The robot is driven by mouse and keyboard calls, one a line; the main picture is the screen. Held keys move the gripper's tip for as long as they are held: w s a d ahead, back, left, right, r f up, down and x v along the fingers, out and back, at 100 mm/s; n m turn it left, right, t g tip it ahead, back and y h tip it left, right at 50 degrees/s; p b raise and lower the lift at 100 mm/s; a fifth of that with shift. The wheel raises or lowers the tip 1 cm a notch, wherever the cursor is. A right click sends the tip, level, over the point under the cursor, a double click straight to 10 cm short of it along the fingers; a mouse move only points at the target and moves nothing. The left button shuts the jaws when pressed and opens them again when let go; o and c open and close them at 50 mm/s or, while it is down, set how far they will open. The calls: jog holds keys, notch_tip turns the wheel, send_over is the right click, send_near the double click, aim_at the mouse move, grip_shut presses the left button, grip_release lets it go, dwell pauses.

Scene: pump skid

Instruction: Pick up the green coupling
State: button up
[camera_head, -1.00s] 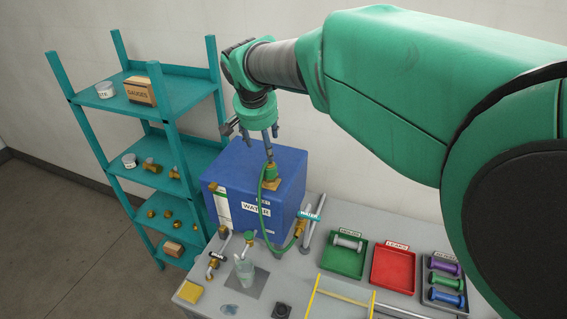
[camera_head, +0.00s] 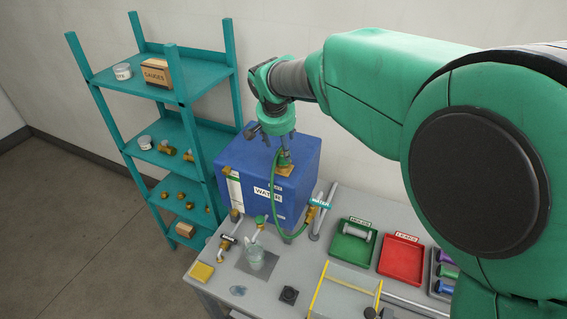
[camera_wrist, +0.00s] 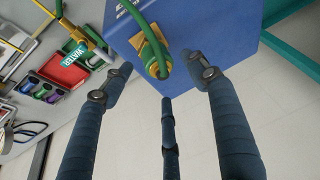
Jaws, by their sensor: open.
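The green coupling (camera_head: 284,158) sits on a brass fitting on top of the blue water tank (camera_head: 250,168), with a green hose running from it down the tank's front. My gripper (camera_head: 280,146) is open, just above the coupling, its fingers pointing down. In the wrist view, the coupling (camera_wrist: 163,66) shows between the spread fingertips of my gripper (camera_wrist: 160,78), with the hose curving over it and the brass base behind. The fingers look apart from the coupling; their exact height over it is hard to tell.
A teal shelf (camera_head: 187,122) with boxes, tins and brass fittings stands left of the tank.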

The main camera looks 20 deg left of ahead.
jog(key=shift+p+x, duration=0.55)
jog(key=shift+x, duration=2.05)
jog(key=shift+r, duration=0.2)
jog(key=c, duration=1.3)
